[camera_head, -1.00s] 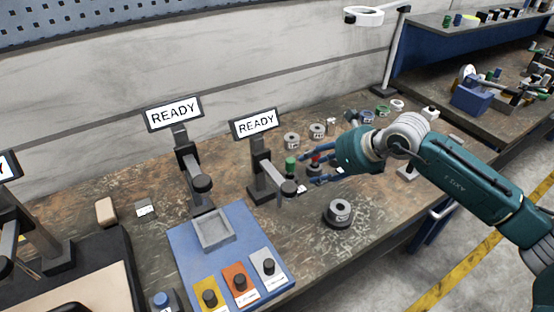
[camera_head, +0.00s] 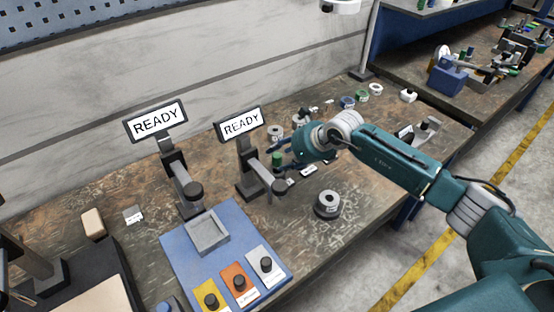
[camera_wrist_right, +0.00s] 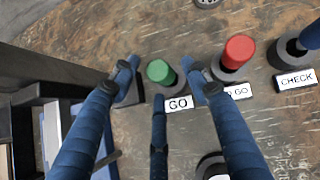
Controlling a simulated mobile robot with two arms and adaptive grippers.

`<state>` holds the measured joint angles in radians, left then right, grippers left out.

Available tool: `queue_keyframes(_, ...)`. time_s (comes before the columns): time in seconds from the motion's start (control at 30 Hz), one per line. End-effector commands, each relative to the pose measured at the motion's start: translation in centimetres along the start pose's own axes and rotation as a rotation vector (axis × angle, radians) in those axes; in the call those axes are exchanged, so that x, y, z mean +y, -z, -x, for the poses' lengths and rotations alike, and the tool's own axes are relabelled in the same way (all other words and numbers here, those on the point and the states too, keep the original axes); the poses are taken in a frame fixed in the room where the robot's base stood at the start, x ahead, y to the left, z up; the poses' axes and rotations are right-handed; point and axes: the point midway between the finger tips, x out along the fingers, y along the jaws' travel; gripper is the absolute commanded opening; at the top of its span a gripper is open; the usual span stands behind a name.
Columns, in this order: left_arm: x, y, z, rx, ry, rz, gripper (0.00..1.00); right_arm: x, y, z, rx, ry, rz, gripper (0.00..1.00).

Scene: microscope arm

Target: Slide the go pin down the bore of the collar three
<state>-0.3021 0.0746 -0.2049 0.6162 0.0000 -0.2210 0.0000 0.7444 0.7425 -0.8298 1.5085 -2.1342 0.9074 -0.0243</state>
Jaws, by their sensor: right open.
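The go pin (camera_wrist_right: 160,71) has a green top and stands in a dark holder beside a GO label (camera_wrist_right: 178,103). It also shows in the head view (camera_head: 277,158). My right gripper (camera_wrist_right: 162,75) is open above it, its blue fingers spread around the green top without visibly gripping it. In the head view my right gripper (camera_head: 280,160) comes in from the right. A grey ring-shaped collar (camera_head: 328,198) sits on a dark round base in front; its marking is too small to read. I cannot tell which collar is three. My left gripper is out of view.
A red-topped pin (camera_wrist_right: 238,52) stands close to the right of the green one, with a CHECK holder (camera_wrist_right: 290,55) beyond. A READY display stand (camera_head: 250,170) is just left of the pins. More collars (camera_head: 275,132) lie behind. The table around the front collar is clear.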

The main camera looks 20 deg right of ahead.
Motion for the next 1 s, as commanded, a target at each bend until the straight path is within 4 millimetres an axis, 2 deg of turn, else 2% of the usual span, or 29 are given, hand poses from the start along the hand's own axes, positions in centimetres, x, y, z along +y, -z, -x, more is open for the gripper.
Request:
queue_keyframes(0.13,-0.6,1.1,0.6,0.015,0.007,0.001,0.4,0.1,-0.1,-1.6,0.0,-0.002,-0.001,0.46)
queue_keyframes(0.4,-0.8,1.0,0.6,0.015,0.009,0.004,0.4,0.0,0.0,-2.0,-0.001,-0.001,0.0,0.46)
queue_keyframes(0.47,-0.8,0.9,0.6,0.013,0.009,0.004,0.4,0.0,0.0,-2.0,-0.001,-0.001,0.0,0.36)
queue_keyframes(0.63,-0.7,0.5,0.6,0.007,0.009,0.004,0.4,0.0,0.0,-1.9,-0.001,-0.001,0.0,0.03)
queue_keyframes(0.67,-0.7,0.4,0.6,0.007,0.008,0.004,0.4,0.0,0.0,-1.9,-0.001,-0.001,0.0,0.0)
queue_keyframes(1.0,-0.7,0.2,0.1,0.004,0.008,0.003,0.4,0.0,-0.9,-1.2,-0.007,0.0,0.003,0.0)
